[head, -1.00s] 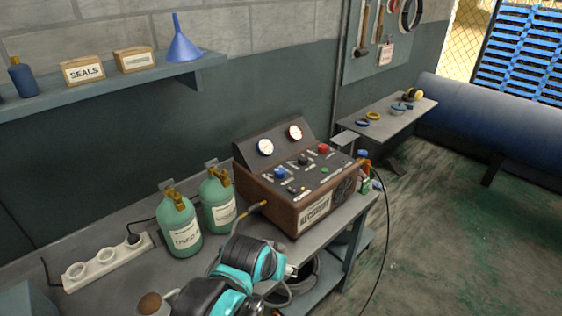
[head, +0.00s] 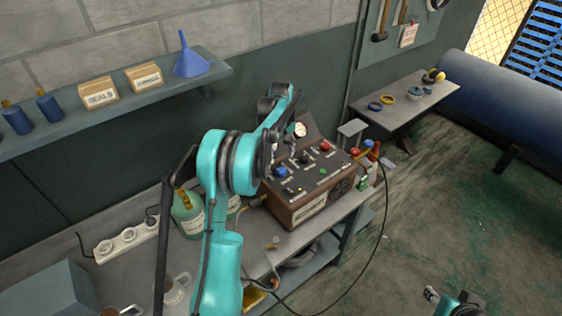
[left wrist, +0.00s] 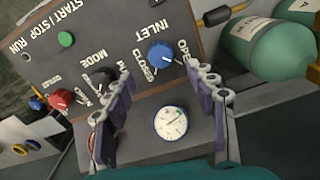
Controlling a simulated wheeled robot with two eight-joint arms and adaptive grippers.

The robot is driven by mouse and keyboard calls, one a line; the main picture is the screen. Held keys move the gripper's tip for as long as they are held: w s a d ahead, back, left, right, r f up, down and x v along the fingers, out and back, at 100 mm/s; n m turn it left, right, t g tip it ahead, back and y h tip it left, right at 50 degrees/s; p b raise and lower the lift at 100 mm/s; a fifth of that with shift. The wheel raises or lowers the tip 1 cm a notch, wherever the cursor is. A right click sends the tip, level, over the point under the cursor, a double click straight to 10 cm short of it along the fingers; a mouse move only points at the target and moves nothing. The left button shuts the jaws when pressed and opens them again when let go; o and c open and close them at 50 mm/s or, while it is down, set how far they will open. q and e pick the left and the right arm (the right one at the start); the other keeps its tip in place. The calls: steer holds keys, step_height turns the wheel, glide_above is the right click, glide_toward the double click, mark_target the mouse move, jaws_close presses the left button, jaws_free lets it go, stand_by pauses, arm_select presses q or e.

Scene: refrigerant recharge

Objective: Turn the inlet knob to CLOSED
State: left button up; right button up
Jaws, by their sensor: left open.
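The blue inlet knob (head: 282,171) is on the sloped panel of the brown recovery machine (head: 308,207). In the left wrist view the inlet knob (left wrist: 161,53) stands below the INLET label, with CLOSED and OPEN printed around it. In the head view my left arm and gripper (head: 272,145) reach over the machine's left side.
Green cylinders (head: 188,214) stand left of the machine. A black hose hangs at its right.

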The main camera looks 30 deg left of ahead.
mark_target(281, 169)
arm_select(q)
step_height(281, 169, down, 8)
steer(key=shift+r+b, duration=0.1)
steer(key=shift+b, duration=0.4)
steer(key=c, duration=1.2)
